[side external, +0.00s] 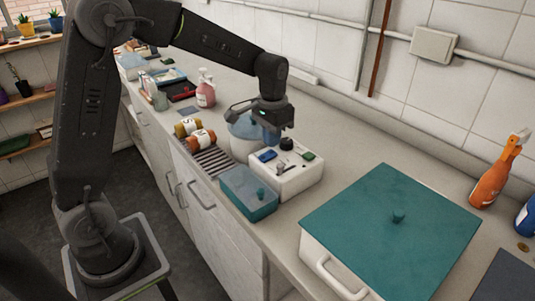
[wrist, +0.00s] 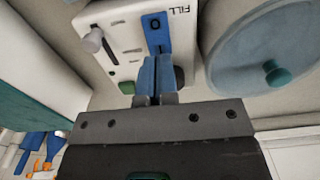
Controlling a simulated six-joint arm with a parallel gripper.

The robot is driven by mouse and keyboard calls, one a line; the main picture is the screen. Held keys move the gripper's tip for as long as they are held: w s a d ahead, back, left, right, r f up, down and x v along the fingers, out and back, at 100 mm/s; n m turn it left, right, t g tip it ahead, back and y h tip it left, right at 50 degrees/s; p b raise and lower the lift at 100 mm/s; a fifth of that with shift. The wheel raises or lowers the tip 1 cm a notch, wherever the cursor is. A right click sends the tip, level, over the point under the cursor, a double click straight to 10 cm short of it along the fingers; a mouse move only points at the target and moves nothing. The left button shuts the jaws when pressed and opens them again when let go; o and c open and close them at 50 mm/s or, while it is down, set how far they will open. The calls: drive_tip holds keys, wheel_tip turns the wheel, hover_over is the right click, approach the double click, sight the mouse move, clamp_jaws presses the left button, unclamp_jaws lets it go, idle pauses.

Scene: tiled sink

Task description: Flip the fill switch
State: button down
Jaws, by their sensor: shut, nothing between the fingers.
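The fill switch is a blue plate marked 0 beside the word FILL, at the top of the wrist view (wrist: 155,28). It shows as a small blue patch on the white control box in the side view (side external: 267,156). The white control box (side external: 290,183) stands on the counter. My gripper (side external: 271,138) is above the back of the box, pointing down. In the wrist view its blue fingers (wrist: 156,58) are together and empty, their tips by the lower end of the blue plate. Whether they touch it is unclear, and they hide part of the panel.
The box also carries a pale knob (wrist: 92,40), a dark knob (wrist: 179,78) and a green part (side external: 308,156). A round lidded pot (wrist: 250,55) is close beside it. A teal-lidded container (side external: 245,203) and a large teal-topped box (side external: 390,225) stand nearby.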

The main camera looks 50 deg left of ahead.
sight(272, 152)
drive_tip(key=shift+f, duration=1.35)
idle(0.6)
drive_tip(key=shift+r, duration=3.55)
drive_tip(key=shift+s+r, duration=0.1)
drive_tip(key=s+d+r+t, duration=0.2)
drive_tip(key=s, duration=0.9)
drive_tip(key=s+d+r+t, duration=0.2)
drive_tip(key=s+d+t, duration=0.1)
drive_tip(key=s, duration=0.7)
drive_tip(key=shift+s+d+t, duration=0.2)
drive_tip(key=shift+s+t, duration=0.1)
drive_tip(key=shift+s, duration=0.05)
